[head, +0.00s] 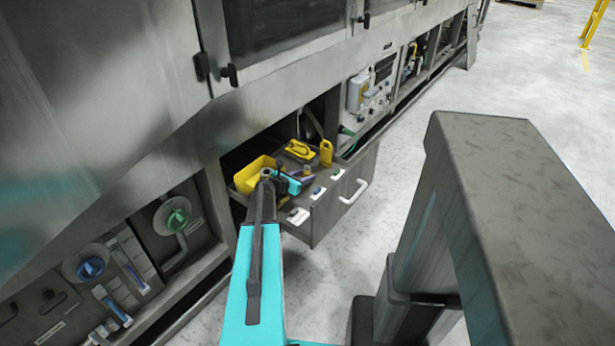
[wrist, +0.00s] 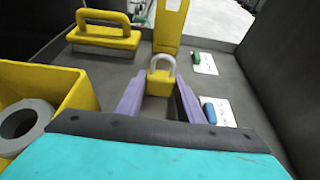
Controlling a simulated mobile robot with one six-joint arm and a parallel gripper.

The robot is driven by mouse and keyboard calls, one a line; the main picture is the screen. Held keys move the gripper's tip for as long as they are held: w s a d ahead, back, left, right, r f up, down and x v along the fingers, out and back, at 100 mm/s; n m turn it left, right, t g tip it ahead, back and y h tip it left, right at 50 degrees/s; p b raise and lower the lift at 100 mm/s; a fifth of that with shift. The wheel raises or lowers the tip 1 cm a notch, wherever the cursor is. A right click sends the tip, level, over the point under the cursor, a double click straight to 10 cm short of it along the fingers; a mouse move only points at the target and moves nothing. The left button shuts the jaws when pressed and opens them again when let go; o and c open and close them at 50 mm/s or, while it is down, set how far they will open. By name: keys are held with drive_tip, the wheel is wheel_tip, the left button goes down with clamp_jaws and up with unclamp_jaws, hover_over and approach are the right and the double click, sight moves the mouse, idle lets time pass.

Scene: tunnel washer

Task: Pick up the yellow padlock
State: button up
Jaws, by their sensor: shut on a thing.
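The yellow padlock (wrist: 160,86) with its grey shackle stands between the tips of my two purple fingers in the wrist view. My gripper (wrist: 160,92) is shut on it. In the head view my gripper (head: 304,175) is over the open grey drawer (head: 328,212), and the padlock shows only as a small yellow patch at the fingertips. I cannot tell whether the padlock touches the drawer floor.
In the drawer, a yellow bin (wrist: 75,95) with a grey ring (wrist: 25,122) stands left. A yellow-handled tool (wrist: 105,38) lies behind it, and a yellow bottle (wrist: 170,22) stands behind the padlock. White tags with green (wrist: 202,62) and blue (wrist: 218,112) pieces lie right.

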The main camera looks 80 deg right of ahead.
wheel_tip(320, 180, up, 10)
drive_tip(key=shift+p, duration=0.45)
idle(0.4)
idle(0.5)
wheel_tip(320, 180, up, 25)
drive_tip(key=p, duration=2.5)
drive_tip(key=shift+r, duration=0.2)
drive_tip(key=shift+s, duration=0.1)
